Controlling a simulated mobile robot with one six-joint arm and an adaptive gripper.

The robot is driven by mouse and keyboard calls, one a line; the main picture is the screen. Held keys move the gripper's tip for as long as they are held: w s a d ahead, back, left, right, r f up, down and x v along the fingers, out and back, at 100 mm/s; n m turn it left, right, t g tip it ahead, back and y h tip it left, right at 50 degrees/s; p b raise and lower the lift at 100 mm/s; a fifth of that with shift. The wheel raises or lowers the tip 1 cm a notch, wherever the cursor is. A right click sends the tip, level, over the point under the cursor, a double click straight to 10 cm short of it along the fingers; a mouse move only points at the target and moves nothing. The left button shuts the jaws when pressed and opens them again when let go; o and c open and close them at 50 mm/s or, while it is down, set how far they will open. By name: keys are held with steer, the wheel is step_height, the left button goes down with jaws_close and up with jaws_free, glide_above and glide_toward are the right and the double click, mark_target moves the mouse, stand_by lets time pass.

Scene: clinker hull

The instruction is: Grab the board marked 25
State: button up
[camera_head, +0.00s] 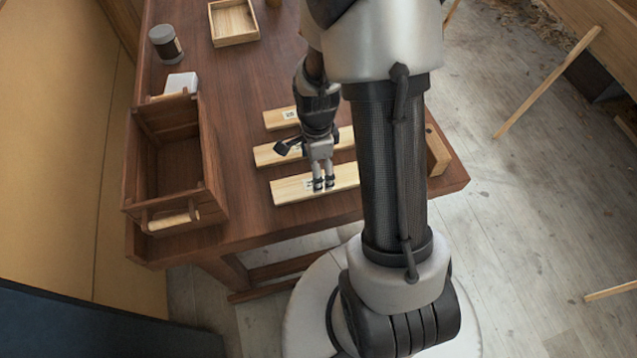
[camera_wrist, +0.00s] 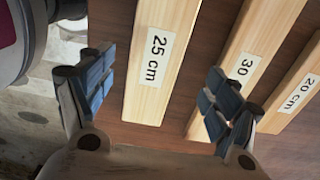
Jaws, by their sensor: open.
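The board marked 25 cm (camera_wrist: 150,95) is a pale wooden strip with a white label, and it lies between my open fingers in the wrist view. In the head view it is the nearest of three boards (camera_head: 290,191), at the table's front. My gripper (camera_head: 323,183) is over this board, pointing down, and hides part of it. In the wrist view my gripper (camera_wrist: 158,88) has one finger on each side of the board, with nothing held. I cannot tell how far the fingertips are above the table.
The board marked 30 (camera_wrist: 235,65) lies just right of the 25 board, partly behind my right finger. The board marked 20 cm (camera_wrist: 295,95) lies beyond it. A wooden tote (camera_head: 212,165), a dark jar (camera_head: 166,44) and a shallow tray (camera_head: 233,22) stand on the table (camera_head: 250,85).

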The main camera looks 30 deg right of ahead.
mark_target(294, 189)
steer(key=f, duration=0.1)
steer(key=f+b, duration=0.1)
steer(key=f, duration=0.2)
steer(key=shift+s+d, duration=0.1)
steer(key=shift+s, duration=0.25)
steer(key=shift+w+f+b, duration=0.1)
steer(key=shift+f+b, duration=0.2)
steer(key=shift+f, duration=0.2)
steer(key=shift+r, duration=0.1)
steer(key=shift+c, duration=0.4)
steer(key=c, duration=1.2)
steer(key=shift+o, duration=0.2)
steer(key=shift+r, duration=0.1)
